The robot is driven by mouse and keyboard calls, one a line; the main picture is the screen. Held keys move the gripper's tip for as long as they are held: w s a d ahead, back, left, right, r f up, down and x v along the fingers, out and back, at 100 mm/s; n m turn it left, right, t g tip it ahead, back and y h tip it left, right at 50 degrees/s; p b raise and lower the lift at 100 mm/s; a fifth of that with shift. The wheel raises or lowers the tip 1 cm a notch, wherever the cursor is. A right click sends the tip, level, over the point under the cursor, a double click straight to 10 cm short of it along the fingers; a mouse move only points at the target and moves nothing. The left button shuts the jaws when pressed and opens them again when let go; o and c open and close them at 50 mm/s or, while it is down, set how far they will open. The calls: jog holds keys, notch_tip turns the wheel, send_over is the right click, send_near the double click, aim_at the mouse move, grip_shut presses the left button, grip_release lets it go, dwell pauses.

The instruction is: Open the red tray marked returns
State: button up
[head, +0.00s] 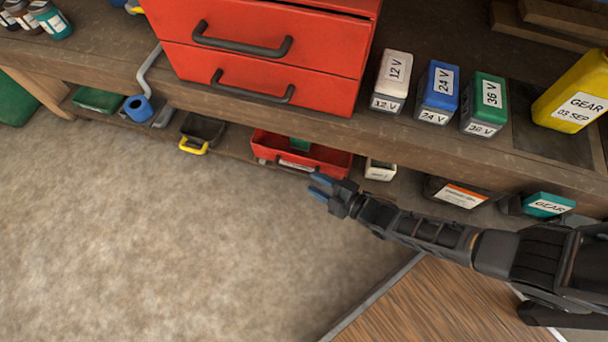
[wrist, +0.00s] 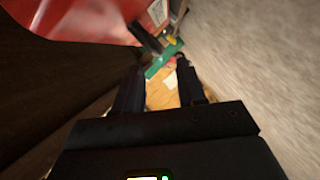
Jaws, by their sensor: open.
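The red tray (head: 333,161) sits on the low shelf under the workbench. It is open-topped, with a pale label and a dark handle on its front; the lettering is too small to read. A small green thing (head: 299,144) shows inside it. My gripper (head: 318,186) is open and empty, just in front of the tray's right part and apart from the handle. In the wrist view, a red surface with a pale label (wrist: 90,18), likely the tray, fills the upper left. A dark bar like its handle (wrist: 146,36) lies just beyond my gripper (wrist: 160,65).
A red drawer cabinet (head: 265,60) with dark handles stands on the bench (head: 150,85) above. A black bin with a yellow handle (head: 203,130) is left of the tray; a small pale box (head: 380,170) is right. Open floor (head: 150,230) lies in front and left.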

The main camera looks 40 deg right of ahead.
jog(key=shift+b+x, duration=1.2)
jog(key=shift+x, duration=1.65)
jog(key=shift+c, duration=0.4)
jog(key=shift+f, duration=0.1)
grip_shut()
